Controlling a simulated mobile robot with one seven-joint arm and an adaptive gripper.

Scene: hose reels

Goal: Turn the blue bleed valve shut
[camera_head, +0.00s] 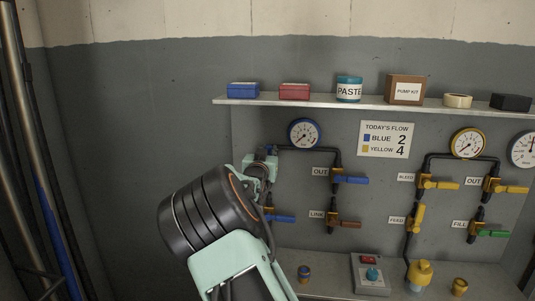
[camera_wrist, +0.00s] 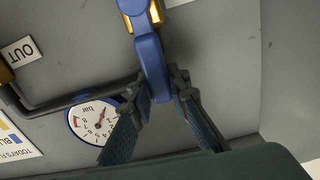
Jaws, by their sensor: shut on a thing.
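In the wrist view the blue valve handle (camera_wrist: 152,66), on a brass body at the top, reaches down between the two fingers of my gripper (camera_wrist: 160,90). The fingertips are closed on its lower end from both sides. In the head view my gripper (camera_head: 264,166) is at the wall panel, left of and below the blue-rimmed gauge (camera_head: 304,134). My wrist and gripper hide this valve and its label there, so I cannot read which it is by name. The blue gauge also shows in the wrist view (camera_wrist: 93,120).
A blue OUT valve (camera_head: 350,179) is right of my gripper, and another blue handle (camera_head: 283,218) is below it. A brown LINK handle (camera_head: 347,224) and yellow valves (camera_head: 438,184) are farther right. A shelf (camera_head: 380,102) with boxes juts out above.

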